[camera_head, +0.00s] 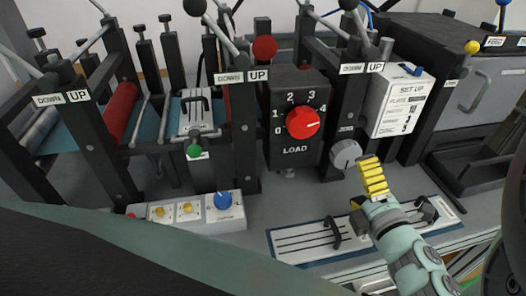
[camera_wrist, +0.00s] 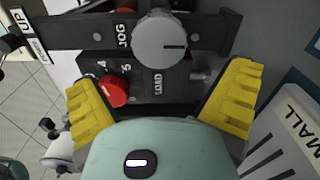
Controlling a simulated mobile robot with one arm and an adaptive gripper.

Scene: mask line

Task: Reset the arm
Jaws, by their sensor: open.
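My gripper (camera_head: 372,178) has yellow ribbed fingers on a pale green arm and is in front of the machine, just right of and below a grey knob (camera_head: 345,154). In the wrist view my gripper (camera_wrist: 165,105) has its two yellow fingers spread wide with nothing between them. Beyond the fingers, the grey JOG knob (camera_wrist: 161,40) and the red LOAD dial (camera_wrist: 114,91) show. In the head view the red dial (camera_head: 303,122) is on a dark box with numbers. I cannot tell whether a finger touches the grey knob.
A slotted slider plate (camera_head: 300,238) lies below my gripper. A button box (camera_head: 195,212) with a blue knob is at lower left. A white SET UP box (camera_head: 402,98) is at right. Dark posts, levers and a red roller (camera_head: 122,112) crowd the back and left.

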